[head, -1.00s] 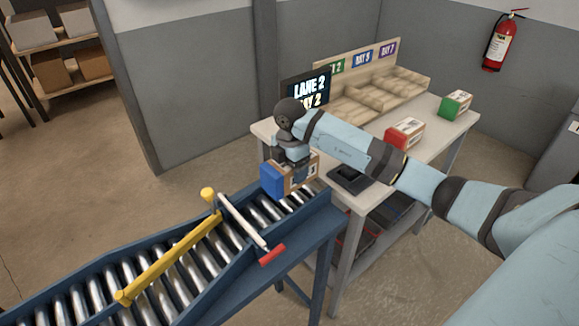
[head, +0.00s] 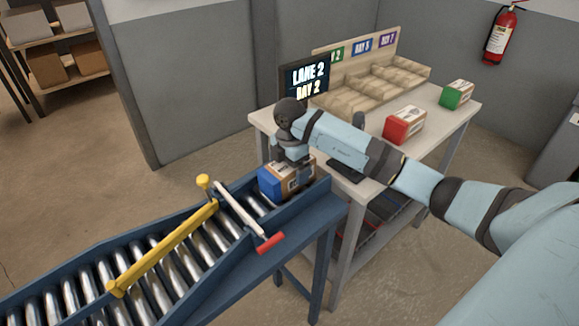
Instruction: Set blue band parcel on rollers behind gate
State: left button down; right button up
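The blue band parcel (head: 270,184) is a small brown box with a blue end and a white label. It is low over the near-table end of the roller conveyor (head: 110,256), on the right side of the gate. It looks down at the rollers (head: 255,203), but I cannot tell whether it touches them. My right gripper (head: 294,178) points down over the parcel, with dark fingers against its sides, and appears shut on it. The gate is a white bar (head: 238,212) with a red end, lying across the conveyor. My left gripper is out of view.
A yellow bar (head: 165,248) runs along the rollers left of the gate. The table (head: 440,123) holds a red-ended parcel (head: 403,126), a green-ended parcel (head: 456,95), wooden bins (head: 375,85) and a screen reading "LANE 2 BAY 2" (head: 305,80). Rollers left of the gate are bare.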

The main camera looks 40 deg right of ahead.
jog(key=shift+r, duration=0.3)
notch_tip(320, 180, up, 13)
jog(key=shift+p, duration=0.4)
